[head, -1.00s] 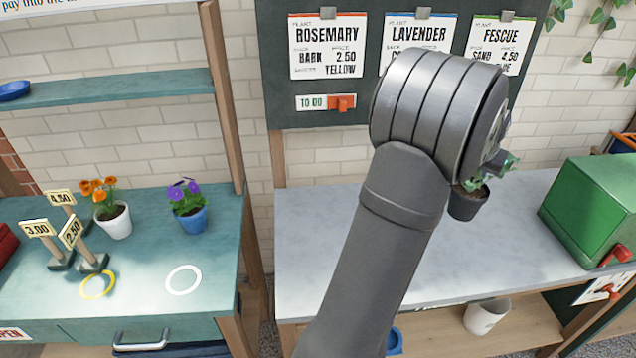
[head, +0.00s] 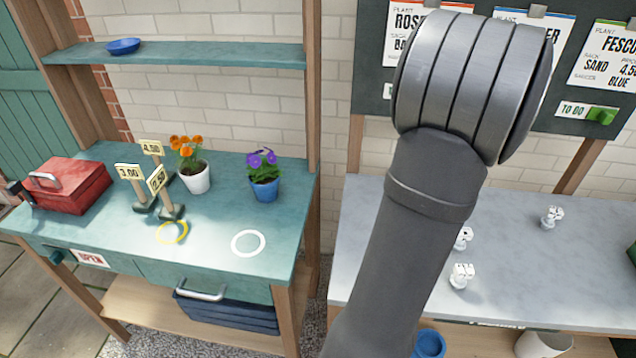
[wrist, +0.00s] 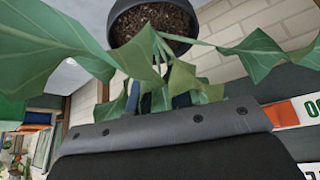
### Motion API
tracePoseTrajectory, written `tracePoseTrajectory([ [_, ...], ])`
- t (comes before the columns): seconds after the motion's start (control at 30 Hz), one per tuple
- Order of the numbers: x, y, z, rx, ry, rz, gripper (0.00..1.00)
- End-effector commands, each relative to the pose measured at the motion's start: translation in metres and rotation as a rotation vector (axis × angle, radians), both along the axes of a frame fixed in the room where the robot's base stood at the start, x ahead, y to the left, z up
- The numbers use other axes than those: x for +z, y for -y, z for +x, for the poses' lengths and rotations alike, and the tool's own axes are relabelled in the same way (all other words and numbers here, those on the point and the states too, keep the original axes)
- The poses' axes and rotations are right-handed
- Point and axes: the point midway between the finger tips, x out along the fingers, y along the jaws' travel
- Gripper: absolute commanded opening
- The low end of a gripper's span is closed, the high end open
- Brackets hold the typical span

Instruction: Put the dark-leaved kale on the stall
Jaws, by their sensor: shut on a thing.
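The kale shows in the wrist view, with broad green leaves (wrist: 255,52) and a dark pot (wrist: 127,12) of brown soil. My gripper (wrist: 162,100) is shut on the kale among its stems, and leaves partly cover the fingers. In the head view my arm hides the gripper and the plant. The teal stall (head: 105,225) stands at the left, with a white ring (head: 235,243) and a yellow ring (head: 160,236) on its top.
Orange flowers in a white pot (head: 195,180), purple flowers in a blue pot (head: 265,190), price signs (head: 157,181) and a red box (head: 75,190) stand on the stall. A grey bench (head: 510,270) at the right bears small white objects (head: 461,276). A post (head: 313,110) rises between them.

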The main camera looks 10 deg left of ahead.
Motion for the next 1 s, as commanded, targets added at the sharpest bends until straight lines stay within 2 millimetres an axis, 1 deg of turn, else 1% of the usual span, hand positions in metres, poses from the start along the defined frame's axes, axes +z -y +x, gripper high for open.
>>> tracePoseTrajectory([
  [0.03, 0.004, -0.026, 0.006, 0.044, 0.004, -0.001, 0.0],
  [0.07, 0.006, -0.04, 0.009, 0.068, 0.004, -0.001, 0.0],
  [0.1, 0.008, -0.059, 0.012, 0.1, 0.004, -0.001, 0.0],
  [0.17, 0.01, -0.087, 0.015, 0.149, 0.004, -0.001, 0.0],
  [0.2, 0.012, -0.106, 0.016, 0.182, 0.004, -0.001, 0.0],
  [0.33, 0.017, -0.167, 0.016, 0.289, 0.005, -0.001, 0.0],
  [0.37, 0.018, -0.182, 0.015, 0.313, 0.005, 0.0, 0.0],
  [0.4, 0.019, -0.2, 0.013, 0.345, 0.004, 0.0, 0.0],
  [0.47, 0.022, -0.227, 0.01, 0.394, 0.006, 0.0, 0.0],
  [0.5, 0.023, -0.245, 0.006, 0.427, 0.005, 0.0, 0.0],
  [0.57, 0.025, -0.272, 0.001, 0.478, 0.005, 0.0, 0.0],
  [0.6, 0.026, -0.289, -0.004, 0.511, 0.006, -0.001, 0.0],
  [0.67, 0.028, -0.315, -0.012, 0.56, 0.005, -0.001, 0.0],
  [0.7, 0.029, -0.331, -0.018, 0.592, 0.006, 0.0, 0.0],
  [0.77, 0.031, -0.356, -0.028, 0.642, 0.005, 0.0, 0.0],
  [0.8, 0.032, -0.371, -0.035, 0.673, 0.006, 0.001, 0.0],
  [0.9, 0.034, -0.408, -0.054, 0.753, 0.006, 0.0, 0.0],
  [1.0, 0.036, -0.439, -0.073, 0.825, 0.007, 0.001, 0.0],
])
